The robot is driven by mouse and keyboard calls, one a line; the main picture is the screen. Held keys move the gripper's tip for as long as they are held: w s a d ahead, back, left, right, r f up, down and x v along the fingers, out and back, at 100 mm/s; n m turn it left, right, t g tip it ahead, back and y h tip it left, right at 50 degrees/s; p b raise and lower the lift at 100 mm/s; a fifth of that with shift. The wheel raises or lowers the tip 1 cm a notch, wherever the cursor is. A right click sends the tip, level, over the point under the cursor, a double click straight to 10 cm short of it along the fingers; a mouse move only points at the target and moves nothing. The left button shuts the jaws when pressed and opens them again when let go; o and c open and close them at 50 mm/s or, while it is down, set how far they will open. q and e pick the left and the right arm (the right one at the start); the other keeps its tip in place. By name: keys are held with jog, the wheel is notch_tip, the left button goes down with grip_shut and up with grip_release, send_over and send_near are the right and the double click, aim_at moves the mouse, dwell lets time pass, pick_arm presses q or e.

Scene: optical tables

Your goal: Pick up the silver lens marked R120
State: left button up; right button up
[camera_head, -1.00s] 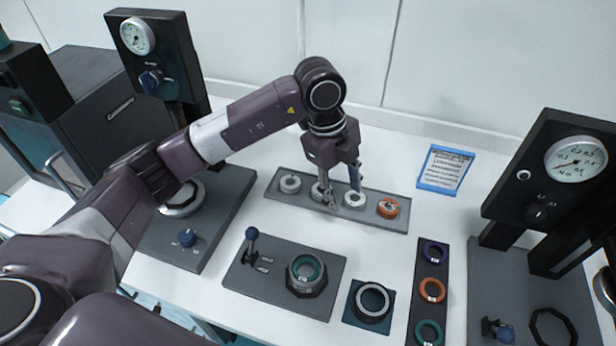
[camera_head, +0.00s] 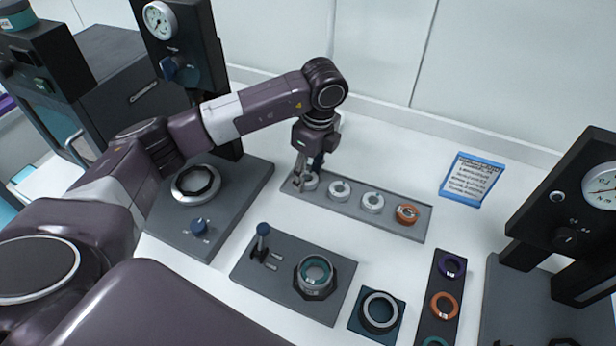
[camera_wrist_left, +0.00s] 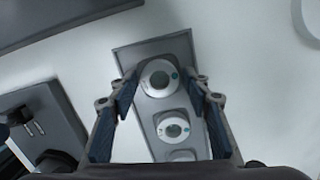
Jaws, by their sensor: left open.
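A grey tray (camera_head: 415,229) holds a row of rings: silver lenses at the left end (camera_head: 311,182), in the second place (camera_head: 340,190) and in the third (camera_head: 372,202), and an orange ring (camera_head: 407,213) at the right end. Their markings are too small to read, so I cannot tell which is R120. My left gripper (camera_head: 304,183) is open over the tray's left end, its fingers partly hiding the leftmost lens. In the left wrist view, one silver lens (camera_wrist_left: 159,77) with a teal dot sits between the open fingers; another (camera_wrist_left: 173,128) lies nearer. My right gripper is out of view.
A dark press with a gauge (camera_head: 160,20) stands left, another (camera_head: 600,187) right. In front are a grey plate with a teal-ringed holder (camera_head: 316,274), a dark ring on a pad (camera_head: 380,311) and a strip of coloured rings (camera_head: 444,305). A blue-edged card (camera_head: 472,180) lies behind.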

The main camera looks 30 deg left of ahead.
pick_arm(q)
jog(key=shift+c, duration=0.4)
jog(key=c, duration=0.8)
jog(key=shift+c, duration=0.2)
